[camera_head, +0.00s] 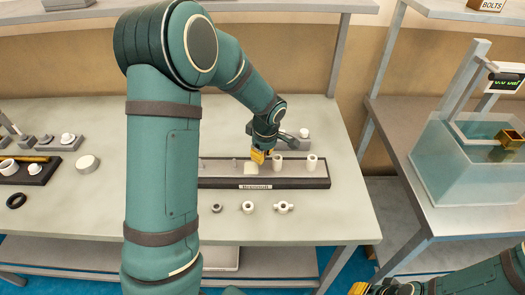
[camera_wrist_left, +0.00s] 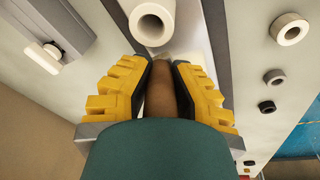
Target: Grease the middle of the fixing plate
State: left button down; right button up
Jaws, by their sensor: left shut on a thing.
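A long dark tray (camera_head: 225,183) with a grey inset and an unreadable front label lies on the table; I cannot tell for certain which part is the fixing plate. My left gripper (camera_head: 259,156) is low over the tray's middle, by a pale patch or piece (camera_head: 251,168). In the left wrist view this gripper (camera_wrist_left: 163,68) is shut on a brown rod-like handle (camera_wrist_left: 161,98). The handle's far end points toward a white hollow cylinder (camera_wrist_left: 152,22); contact is unclear.
White cylinders (camera_head: 312,163) stand on the tray's right part. Small round fittings (camera_head: 249,208) lie in front. Another dark tray (camera_head: 30,175) and a white disc (camera_head: 87,163) are left. A water tank (camera_head: 465,165) stands on the right table.

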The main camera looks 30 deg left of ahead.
pick_arm(q)
jog(key=shift+f+b, duration=0.6)
dwell(0.9)
jog(key=shift+s+d+r+b, duration=0.1)
jog(key=shift+s+d+b, duration=0.4)
jog(key=shift+s, duration=0.35)
jog(key=shift+s+d+b, duration=0.3)
jog(key=shift+s+d, duration=0.2)
jog(key=shift+s, duration=0.25)
jog(key=shift+w+a, duration=0.3)
jog(key=shift+w, duration=0.2)
jog(key=shift+w+a, duration=0.15)
jog(key=shift+w, duration=0.3)
jog(key=shift+a, duration=0.15)
